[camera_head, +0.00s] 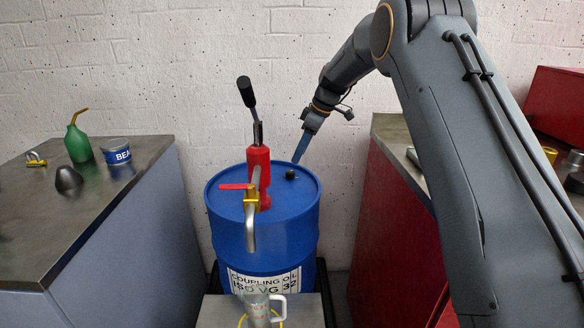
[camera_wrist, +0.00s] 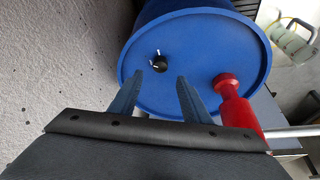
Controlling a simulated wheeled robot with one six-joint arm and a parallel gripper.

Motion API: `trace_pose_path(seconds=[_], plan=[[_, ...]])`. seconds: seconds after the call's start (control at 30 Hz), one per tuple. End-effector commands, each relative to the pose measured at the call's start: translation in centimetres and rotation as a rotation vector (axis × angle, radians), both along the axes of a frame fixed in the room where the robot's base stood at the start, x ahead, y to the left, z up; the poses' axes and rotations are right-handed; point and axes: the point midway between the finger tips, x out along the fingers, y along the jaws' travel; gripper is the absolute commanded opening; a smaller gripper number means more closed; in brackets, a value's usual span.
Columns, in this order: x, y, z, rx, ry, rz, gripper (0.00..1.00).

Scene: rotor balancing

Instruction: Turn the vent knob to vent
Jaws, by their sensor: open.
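The vent knob (camera_head: 290,174) is a small black knob on the top of the blue drum (camera_head: 228,205), right of the red pump (camera_head: 258,175). In the wrist view the knob (camera_wrist: 159,61) has white marks beside it on the lid. My gripper (camera_head: 300,157) is above the drum's far right part, close to the knob. In the wrist view my gripper (camera_wrist: 168,72) has its two blue fingers apart with nothing between them. The knob lies beyond the fingertips, nearer the left finger. I cannot tell whether a finger touches it.
The red pump (camera_wrist: 235,105) stands beside the right finger in the wrist view. It has a black lever (camera_head: 246,92) and a spout with a red-handled valve (camera_head: 236,187). A white wall (camera_head: 190,70) is close behind the drum. Benches stand left (camera_head: 130,190) and right.

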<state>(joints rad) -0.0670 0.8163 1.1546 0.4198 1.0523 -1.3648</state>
Motion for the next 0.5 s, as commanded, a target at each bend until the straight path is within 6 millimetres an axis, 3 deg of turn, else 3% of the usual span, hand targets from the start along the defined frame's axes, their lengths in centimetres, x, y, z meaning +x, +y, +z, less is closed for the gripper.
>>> trace_pose_path(seconds=[0.5], plan=[[0.8,2.5,-6.3,-0.001,0.001,0.0,0.43]])
